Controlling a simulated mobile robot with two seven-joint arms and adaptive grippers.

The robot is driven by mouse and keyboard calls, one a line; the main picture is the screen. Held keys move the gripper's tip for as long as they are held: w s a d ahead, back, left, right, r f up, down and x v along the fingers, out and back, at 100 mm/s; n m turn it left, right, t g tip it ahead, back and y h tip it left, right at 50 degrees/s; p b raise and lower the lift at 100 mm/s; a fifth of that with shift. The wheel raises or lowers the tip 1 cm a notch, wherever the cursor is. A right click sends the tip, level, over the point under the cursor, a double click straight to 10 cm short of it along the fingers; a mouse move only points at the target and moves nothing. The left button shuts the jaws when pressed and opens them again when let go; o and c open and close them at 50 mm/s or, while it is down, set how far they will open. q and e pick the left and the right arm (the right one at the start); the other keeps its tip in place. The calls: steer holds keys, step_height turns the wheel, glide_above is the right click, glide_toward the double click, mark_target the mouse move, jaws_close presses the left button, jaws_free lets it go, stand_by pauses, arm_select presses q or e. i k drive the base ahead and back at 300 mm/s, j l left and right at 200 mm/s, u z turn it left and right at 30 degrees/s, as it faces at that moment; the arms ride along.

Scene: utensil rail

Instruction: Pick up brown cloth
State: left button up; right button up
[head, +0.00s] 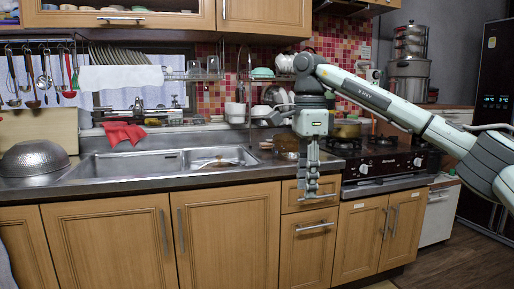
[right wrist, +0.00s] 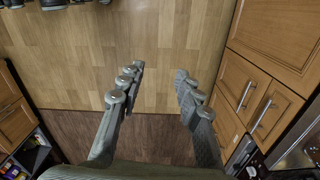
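No clearly brown cloth can be made out. A small pale, brownish item (head: 216,162), perhaps a folded cloth, lies in the right part of the steel sink (head: 130,166). A red cloth (head: 123,133) lies at the sink's back edge. My right gripper (head: 311,192) hangs pointing down in front of the counter, right of the sink and apart from both items. The right wrist view shows its fingers (right wrist: 160,72) spread, with nothing but floor between them. My left gripper is out of view.
A metal colander (head: 34,158) stands left of the sink. Utensils hang on a rail (head: 38,41) at upper left. A gas stove (head: 386,162) is right of my right gripper. Wooden cabinets (head: 226,234) fill the front below the counter. The wooden floor (right wrist: 160,30) below is open.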

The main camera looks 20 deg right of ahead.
mark_target(263, 146)
steer(key=i+l+u, duration=0.15)
steer(key=i+l, duration=0.25)
steer(key=i, duration=0.2)
steer(key=i+l+u, duration=0.1)
steer(key=i+l, duration=0.35)
steer(key=i+l+u, duration=0.1)
steer(key=i+l, duration=0.95)
steer(key=l, duration=0.25)
steer(key=u, duration=0.05)
